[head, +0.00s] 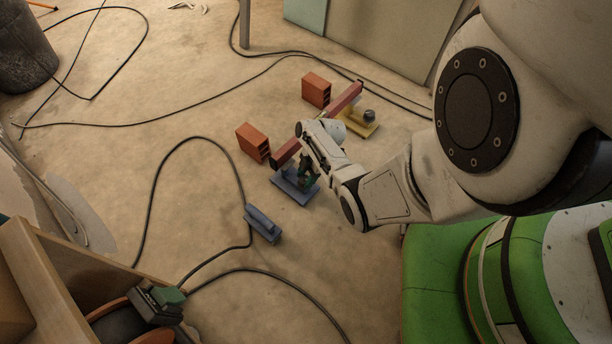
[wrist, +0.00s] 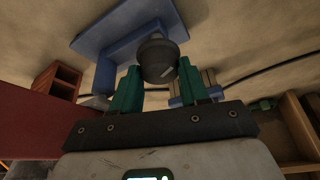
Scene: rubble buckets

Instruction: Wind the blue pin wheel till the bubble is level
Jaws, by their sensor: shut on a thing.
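A blue stand with a flat base (head: 292,190) is on the floor in the head view, below the near end of a red beam (head: 346,100). In the wrist view its blue plate (wrist: 118,32) carries a dark round knob (wrist: 157,60), which has a pale mark. My gripper (wrist: 159,68) has its green fingers on either side of this knob, shut on it. In the head view my gripper (head: 307,181) is at the blue stand, and my wrist hides part of the stand and beam. A yellow stand (head: 362,129) with a dark knob is at the far end. I cannot make out a bubble.
Two hollow orange bricks, one near (head: 252,142) and one far (head: 316,91), stand left of the beam. A blue handled block (head: 262,224) lies nearer. Black cables (head: 153,190) cross the floor. A wooden box (head: 62,285) is at lower left.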

